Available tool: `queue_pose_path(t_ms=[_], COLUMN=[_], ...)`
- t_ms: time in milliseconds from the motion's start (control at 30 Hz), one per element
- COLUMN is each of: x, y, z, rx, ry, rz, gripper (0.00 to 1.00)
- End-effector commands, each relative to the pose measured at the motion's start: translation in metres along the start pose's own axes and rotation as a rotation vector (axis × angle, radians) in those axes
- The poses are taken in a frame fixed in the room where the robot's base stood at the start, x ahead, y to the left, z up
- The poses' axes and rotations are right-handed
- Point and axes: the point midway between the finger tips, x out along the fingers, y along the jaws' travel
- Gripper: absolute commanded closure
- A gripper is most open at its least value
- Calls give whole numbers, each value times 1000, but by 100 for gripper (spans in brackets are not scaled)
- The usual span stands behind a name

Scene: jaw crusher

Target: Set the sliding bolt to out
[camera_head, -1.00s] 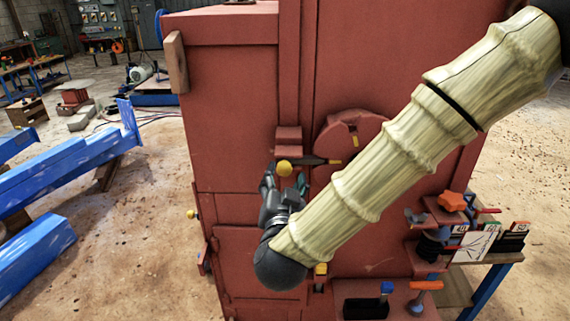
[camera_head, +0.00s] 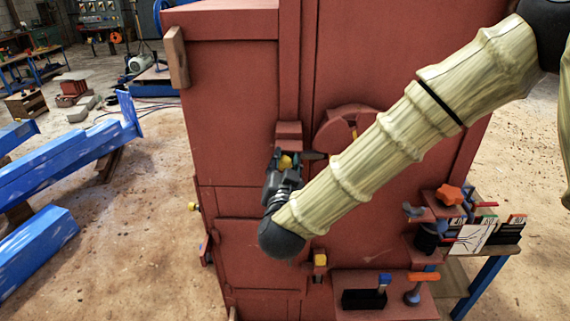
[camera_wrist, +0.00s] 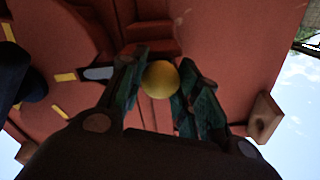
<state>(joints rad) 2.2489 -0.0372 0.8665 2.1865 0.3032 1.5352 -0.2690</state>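The sliding bolt shows as a dark bar (camera_head: 313,155) with a yellow ball knob, across the upright seam of the red crusher cabinet, just under a small red block. The yellow knob (camera_wrist: 161,80) sits between the two green-padded fingers of my gripper (camera_wrist: 158,95) in the wrist view. The left finger looks very near or touching the knob; a narrow dark gap seems to lie by the right finger. In the head view my gripper (camera_head: 287,165) is at the knob (camera_head: 286,161) and partly covers it. Whether the fingers press on the knob cannot be told.
A round red disc (camera_head: 340,128) stands right of the bolt, partly behind my arm. Below are a yellow knob (camera_head: 320,260), a red shelf (camera_head: 385,306) with an orange-handled lever (camera_head: 422,282), and an orange star knob (camera_head: 449,194).

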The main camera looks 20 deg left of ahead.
Motion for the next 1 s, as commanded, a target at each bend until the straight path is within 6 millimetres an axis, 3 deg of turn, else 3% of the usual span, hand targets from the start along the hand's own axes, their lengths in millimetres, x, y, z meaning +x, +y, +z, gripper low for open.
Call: queue_pose_path(t_ms=[267,633,933,967,1000], x=[0,0,0,0,0], y=[-3,-40,-44,-44,-44], z=[1,16,17,17,17], rx=[-1,0,1,1,1], ry=[1,2,0,0,0], rz=[0,-2,-5,-5,-5], gripper=[100,100,100,64,57])
